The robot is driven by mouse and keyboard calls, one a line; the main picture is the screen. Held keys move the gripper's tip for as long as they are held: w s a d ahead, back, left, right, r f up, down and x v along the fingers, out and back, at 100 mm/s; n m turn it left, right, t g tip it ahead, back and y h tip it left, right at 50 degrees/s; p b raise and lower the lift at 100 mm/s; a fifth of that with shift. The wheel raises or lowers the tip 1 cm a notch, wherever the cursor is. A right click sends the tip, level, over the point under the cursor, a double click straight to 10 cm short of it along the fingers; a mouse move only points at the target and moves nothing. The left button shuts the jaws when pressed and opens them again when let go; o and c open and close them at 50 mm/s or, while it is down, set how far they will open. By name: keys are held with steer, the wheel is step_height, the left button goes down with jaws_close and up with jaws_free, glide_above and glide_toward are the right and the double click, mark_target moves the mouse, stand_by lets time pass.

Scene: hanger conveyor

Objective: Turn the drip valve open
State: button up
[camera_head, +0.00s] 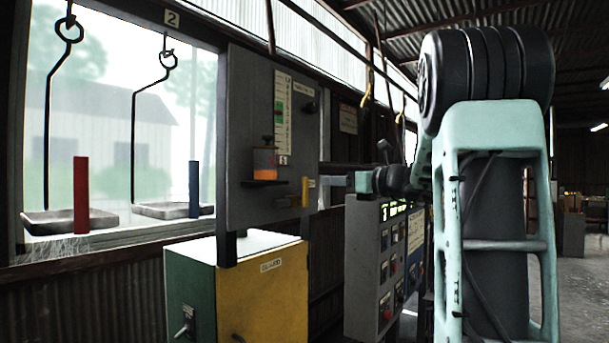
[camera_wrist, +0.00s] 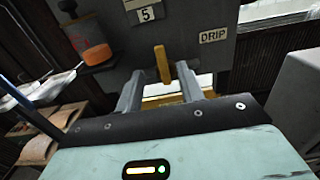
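The drip valve's yellow lever (camera_wrist: 162,64) stands upright on the dark panel in the wrist view, left of a label reading DRIP (camera_wrist: 213,35). In the head view the lever (camera_head: 305,192) shows at the panel's right side. My gripper (camera_wrist: 160,73) is open, with one grey finger on each side of the lever in the wrist picture. I cannot tell whether the lever is fully between the fingers or just beyond the tips, and no contact is clear. In the head view my gripper (camera_head: 336,181) is just right of the lever, partly hidden by my wrist.
An oiler cup with orange liquid (camera_head: 265,160) sits on a small shelf left of the lever. A yellow and green cabinet (camera_head: 262,295) stands below. A button console (camera_head: 370,262) stands close beneath my arm. Trays hang from hooks (camera_head: 68,220) at the left.

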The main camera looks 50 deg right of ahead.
mark_target(307, 180)
steer(key=w+p, duration=0.1)
steer(key=w, duration=0.2)
steer(key=w+p, duration=0.1)
steer(key=w, duration=0.2)
steer(key=w+p, duration=0.1)
steer(key=w, duration=0.2)
steer(key=shift+a+r, duration=0.1)
steer(key=shift+a, duration=0.3)
steer(key=shift+w, duration=0.4)
jaws_close()
